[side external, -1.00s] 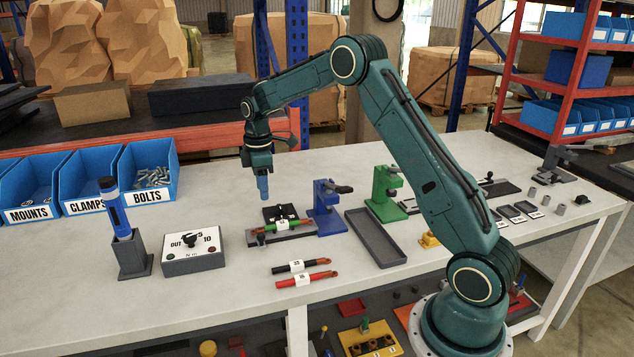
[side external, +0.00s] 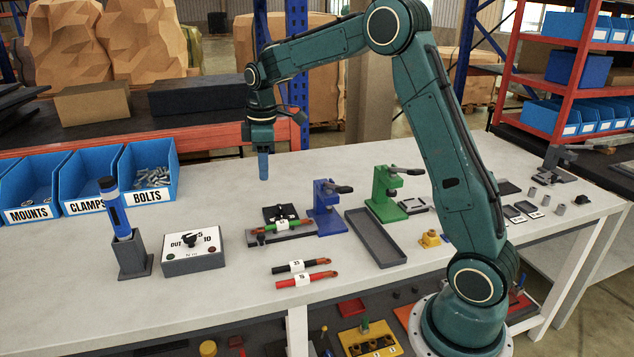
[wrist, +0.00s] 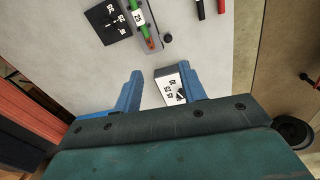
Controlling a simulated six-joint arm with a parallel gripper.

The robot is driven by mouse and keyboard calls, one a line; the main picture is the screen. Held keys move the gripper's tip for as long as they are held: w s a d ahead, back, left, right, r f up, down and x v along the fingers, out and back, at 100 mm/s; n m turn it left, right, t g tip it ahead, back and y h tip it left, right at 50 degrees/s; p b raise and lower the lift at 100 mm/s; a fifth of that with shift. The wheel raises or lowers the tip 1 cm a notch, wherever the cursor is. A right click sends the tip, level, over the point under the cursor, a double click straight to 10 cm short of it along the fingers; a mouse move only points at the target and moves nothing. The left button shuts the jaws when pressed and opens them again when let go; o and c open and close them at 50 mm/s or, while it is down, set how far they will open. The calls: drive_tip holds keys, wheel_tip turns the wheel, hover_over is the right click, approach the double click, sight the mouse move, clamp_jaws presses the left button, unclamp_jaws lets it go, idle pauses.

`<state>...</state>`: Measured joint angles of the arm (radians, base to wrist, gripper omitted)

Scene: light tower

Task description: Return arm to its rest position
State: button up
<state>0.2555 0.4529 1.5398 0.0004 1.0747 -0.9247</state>
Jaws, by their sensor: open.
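My gripper (side external: 263,166) hangs pointing down above the white table (side external: 225,222), well clear of its surface. In the wrist view, its two blue fingers (wrist: 160,88) are spread apart with nothing held between them. The white box with a dial (side external: 193,250) stands on the table; it also shows beyond my fingers in the wrist view (wrist: 172,84). The green cable piece (side external: 278,225) lies on a dark fixture (side external: 285,236), below and a little right of my gripper.
A blue clamp stand (side external: 326,212) and a green one (side external: 386,196) stand right of the fixture. A grey tray (side external: 375,240) lies between them and the front. Black (side external: 288,267) and red (side external: 306,281) cable pieces lie in front. Blue bins (side external: 147,177) stand left.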

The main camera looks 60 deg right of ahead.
drive_tip(key=s+a+r+m+t, duration=0.1)
drive_tip(key=s+a+r+m, duration=0.1)
drive_tip(key=s+a+r, duration=0.4)
drive_tip(key=s+a+r+m+t, duration=0.15)
drive_tip(key=s+r, duration=0.25)
drive_tip(key=s, duration=0.5)
drive_tip(key=s+a+f+m+t, duration=0.1)
drive_tip(key=s+a+m, duration=0.1)
drive_tip(key=s, duration=0.5)
drive_tip(key=s+a+f+m+t, duration=0.1)
drive_tip(key=s+a+f+m, duration=0.1)
drive_tip(key=s, duration=0.6)
drive_tip(key=shift+s+a, duration=0.25)
drive_tip(key=shift+a, duration=0.3)
